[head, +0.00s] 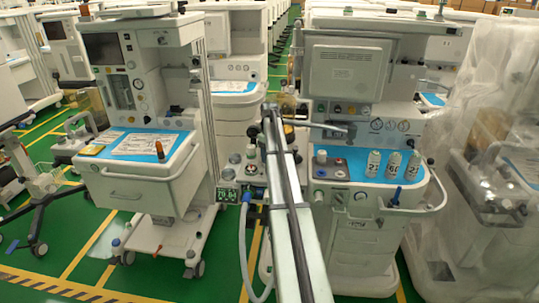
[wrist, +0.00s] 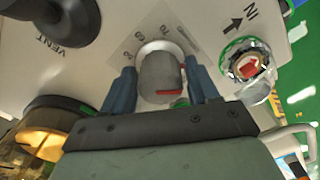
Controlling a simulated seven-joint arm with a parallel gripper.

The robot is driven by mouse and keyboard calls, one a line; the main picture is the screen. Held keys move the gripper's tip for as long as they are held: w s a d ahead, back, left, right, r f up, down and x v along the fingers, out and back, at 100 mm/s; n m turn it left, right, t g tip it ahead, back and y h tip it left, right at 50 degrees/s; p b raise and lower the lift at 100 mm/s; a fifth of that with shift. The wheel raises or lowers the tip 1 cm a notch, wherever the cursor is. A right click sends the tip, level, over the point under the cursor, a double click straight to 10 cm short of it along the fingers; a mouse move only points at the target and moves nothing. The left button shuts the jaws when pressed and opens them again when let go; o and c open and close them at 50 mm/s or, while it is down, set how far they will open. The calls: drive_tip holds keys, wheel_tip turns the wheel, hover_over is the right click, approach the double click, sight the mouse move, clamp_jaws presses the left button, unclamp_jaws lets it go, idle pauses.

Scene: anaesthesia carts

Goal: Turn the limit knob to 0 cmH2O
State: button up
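The limit knob (wrist: 160,75) is a grey round knob with a red mark low on its right side, seen close up in the wrist view. It rises from a white collar on a pale panel, with printed numbers including 60 and 70 around its far side. My gripper (wrist: 160,65) has its two blue fingers on either side of the knob, one left and one right. I cannot tell whether both fingers touch it. In the head view my arm reaches up the middle, and the gripper and the knob cannot be made out there.
In the wrist view, a black knob (wrist: 75,18) marked VENT is at upper left. A clear port with a green ring (wrist: 248,64) is at right, and an amber-lit round part (wrist: 48,130) at lower left. In the head view, a cart (head: 145,180) stands left and another (head: 365,220) right.

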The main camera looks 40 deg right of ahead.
drive_tip(key=shift+o, duration=1.2)
wheel_tip(320, 180, up, 14)
drive_tip(key=shift+f, duration=0.1)
